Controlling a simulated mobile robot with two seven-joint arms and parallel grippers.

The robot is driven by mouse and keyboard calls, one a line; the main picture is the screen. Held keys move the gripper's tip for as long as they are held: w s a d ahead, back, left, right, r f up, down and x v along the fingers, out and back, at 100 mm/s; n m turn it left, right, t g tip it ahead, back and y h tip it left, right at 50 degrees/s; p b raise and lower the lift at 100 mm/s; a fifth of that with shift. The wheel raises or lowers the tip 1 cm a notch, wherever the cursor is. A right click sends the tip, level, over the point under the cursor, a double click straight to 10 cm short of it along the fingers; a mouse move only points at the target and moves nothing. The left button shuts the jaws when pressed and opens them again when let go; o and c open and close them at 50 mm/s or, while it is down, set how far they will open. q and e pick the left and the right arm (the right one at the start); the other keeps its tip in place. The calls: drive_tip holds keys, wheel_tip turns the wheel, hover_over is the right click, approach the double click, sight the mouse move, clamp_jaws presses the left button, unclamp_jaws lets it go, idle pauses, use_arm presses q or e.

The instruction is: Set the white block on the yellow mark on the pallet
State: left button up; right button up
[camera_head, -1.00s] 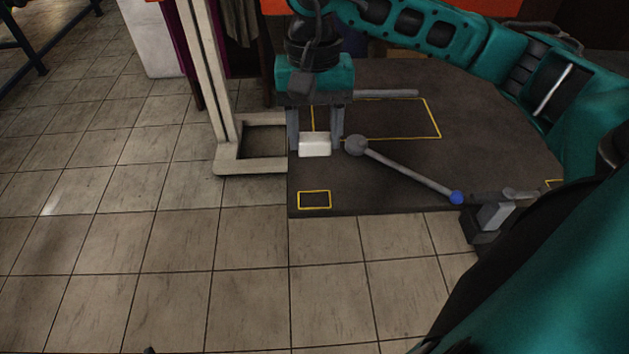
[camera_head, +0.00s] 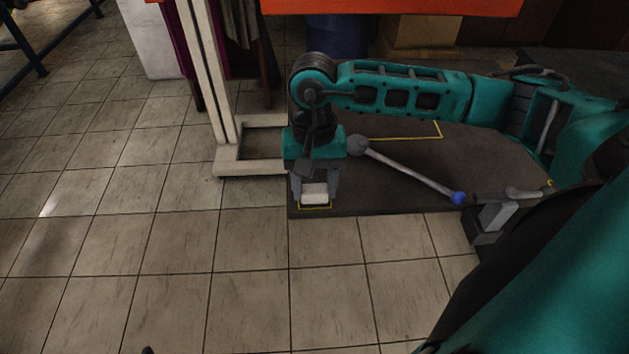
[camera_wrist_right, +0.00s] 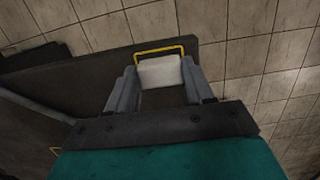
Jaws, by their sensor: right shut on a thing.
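The white block (camera_head: 315,193) is between the fingers of my right gripper (camera_head: 315,196), which is shut on it. The block shows again in the right wrist view (camera_wrist_right: 160,71), between the two grey fingers (camera_wrist_right: 158,82). The yellow mark (camera_head: 315,208) is a small rectangle outline near the front left corner of the dark pallet (camera_head: 410,190). The block covers part of it; the front edge shows just past the block in both views. I cannot tell whether the block touches the pallet. My left gripper is not in view.
A larger yellow outline (camera_head: 440,131) is partly hidden behind my arm. A white frame stand (camera_head: 228,165) stands at the left. Tiled floor in front is clear.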

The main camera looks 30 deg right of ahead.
drive_tip(key=shift+f, duration=0.1)
drive_tip(key=shift+f+b, duration=0.15)
drive_tip(key=shift+b, duration=0.15)
drive_tip(key=o, duration=1)
drive_tip(key=shift+r+p, duration=0.3)
drive_tip(key=shift+r, duration=0.3)
drive_tip(key=shift+w+d+r, duration=0.1)
drive_tip(key=shift+w+r, duration=0.1)
drive_tip(key=shift+r, duration=1.7)
drive_tip(key=shift+w+d+r, duration=0.15)
drive_tip(key=shift+w+r, duration=0.05)
drive_tip(key=shift+r, duration=1.65)
drive_tip(key=shift+w+d+r, duration=0.1)
drive_tip(key=shift+w+r, duration=0.1)
drive_tip(key=shift+r, duration=1.7)
